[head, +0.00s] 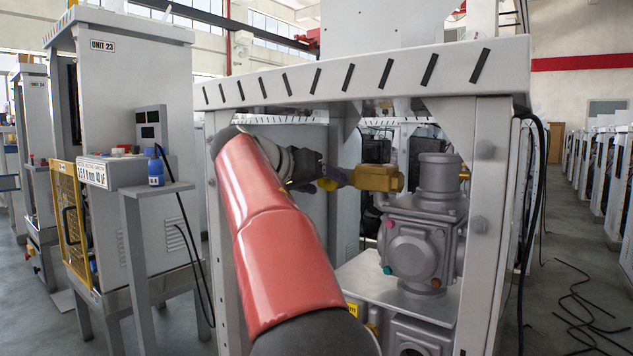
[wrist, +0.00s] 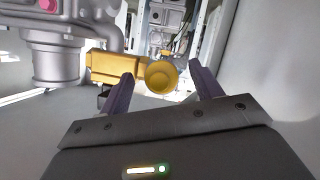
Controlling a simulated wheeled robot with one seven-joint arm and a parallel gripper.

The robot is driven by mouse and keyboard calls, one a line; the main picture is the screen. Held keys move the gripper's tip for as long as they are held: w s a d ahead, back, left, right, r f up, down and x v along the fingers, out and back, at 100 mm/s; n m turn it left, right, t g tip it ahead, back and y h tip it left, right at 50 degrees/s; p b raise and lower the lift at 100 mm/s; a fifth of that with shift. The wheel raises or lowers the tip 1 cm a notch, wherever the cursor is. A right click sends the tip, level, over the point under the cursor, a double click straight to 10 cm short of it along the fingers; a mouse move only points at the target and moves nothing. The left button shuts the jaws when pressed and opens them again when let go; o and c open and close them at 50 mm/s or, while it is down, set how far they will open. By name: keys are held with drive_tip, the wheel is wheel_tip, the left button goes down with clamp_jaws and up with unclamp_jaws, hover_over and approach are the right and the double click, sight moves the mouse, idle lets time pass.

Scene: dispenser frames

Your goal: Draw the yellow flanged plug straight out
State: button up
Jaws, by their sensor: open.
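The yellow flanged plug (wrist: 162,76) shows end-on in the wrist view as a round yellow disc with a raised rim. A yellow block-shaped fitting (wrist: 105,66) is beside it on the left. The fitting also shows in the head view (head: 377,178), on the grey housing (head: 418,245). A small yellow piece, likely the plug (head: 328,184), shows at my fingers there. My gripper (wrist: 160,70) is open, with its purple fingers on either side of the plug in the picture. A gap shows on both sides; I cannot tell how deep the fingers reach.
A white frame (head: 365,75) surrounds the housing, with an upright post (head: 487,190) on the right. My arm reaches in from the front left. A cabinet marked UNIT 23 (head: 130,110) stands at left. Black cables (head: 580,300) lie on the floor at right.

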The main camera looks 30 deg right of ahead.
drive_tip(key=c, duration=1)
drive_tip(key=shift+a, duration=0.15)
drive_tip(key=shift+s+a+b, duration=0.35)
drive_tip(key=shift+a, duration=0.65)
drive_tip(key=shift+s+a+b, duration=0.3)
drive_tip(key=shift+s+a, duration=0.1)
drive_tip(key=shift+a, duration=0.55)
drive_tip(key=shift+s+a+b, duration=0.35)
drive_tip(key=shift+a, duration=0.65)
drive_tip(key=shift+w, duration=0.15)
